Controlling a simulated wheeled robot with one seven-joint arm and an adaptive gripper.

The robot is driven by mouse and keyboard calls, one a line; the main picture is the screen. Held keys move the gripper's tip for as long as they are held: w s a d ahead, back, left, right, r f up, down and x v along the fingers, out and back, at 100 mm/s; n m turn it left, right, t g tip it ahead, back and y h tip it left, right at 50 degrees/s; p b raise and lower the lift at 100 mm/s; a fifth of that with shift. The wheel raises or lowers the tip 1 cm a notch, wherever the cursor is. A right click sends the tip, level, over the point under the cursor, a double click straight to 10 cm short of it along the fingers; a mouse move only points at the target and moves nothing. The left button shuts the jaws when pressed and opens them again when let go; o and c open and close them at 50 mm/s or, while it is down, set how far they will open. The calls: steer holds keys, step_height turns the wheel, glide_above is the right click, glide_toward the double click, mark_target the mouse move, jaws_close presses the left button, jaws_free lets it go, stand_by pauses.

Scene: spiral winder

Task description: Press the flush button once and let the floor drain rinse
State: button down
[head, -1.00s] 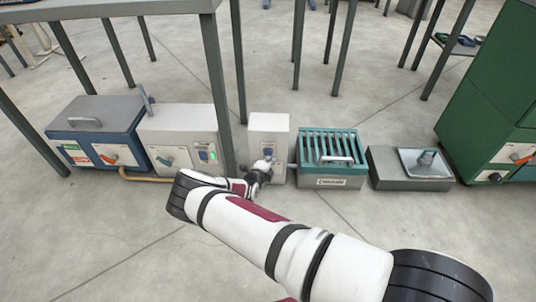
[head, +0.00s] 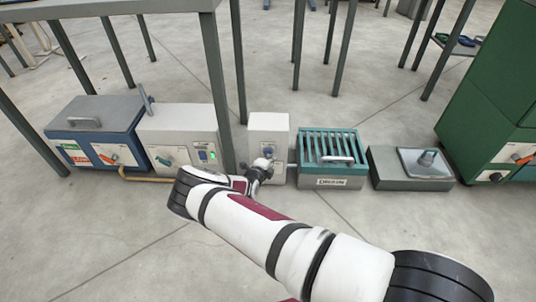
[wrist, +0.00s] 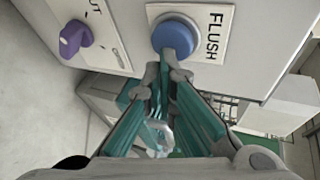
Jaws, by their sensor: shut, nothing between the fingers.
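The blue round flush button (wrist: 174,36) sits on a white plate marked FLUSH in the wrist view. It is on the front of a narrow white box (head: 268,124) in the head view. My gripper (wrist: 170,72) is shut and empty, its tips right at the button's lower edge in the wrist view. I cannot tell whether they touch it or whether it is pressed in. In the head view my gripper (head: 263,164) is in front of the white box and hides part of its front. A teal grated drain box (head: 331,170) stands just right of it.
A purple knob (wrist: 75,38) is left of the button in the wrist view. A white box with a green light (head: 180,127) and a blue box (head: 95,120) stand left. A grey block (head: 408,180) and green cabinet (head: 490,90) stand right. Table legs rise close behind.

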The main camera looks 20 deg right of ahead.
steer(key=shift+w+d, duration=0.1)
steer(key=shift+w, duration=0.25)
stand_by(0.4)
steer(key=shift+s, duration=0.15)
steer(key=shift+s+a+p, duration=0.3)
steer(key=shift+s+p, duration=0.2)
steer(key=shift+s, duration=0.2)
steer(key=shift+s+a+p, duration=0.25)
steer(key=shift+s+p, duration=0.3)
steer(key=shift+s, duration=0.25)
steer(key=shift+s+a+p, duration=0.25)
steer(key=shift+s+p, duration=0.3)
steer(key=shift+s, duration=0.25)
steer(key=shift+s+a+p, duration=0.25)
steer(key=shift+s+p, duration=0.3)
steer(key=shift+s, duration=0.25)
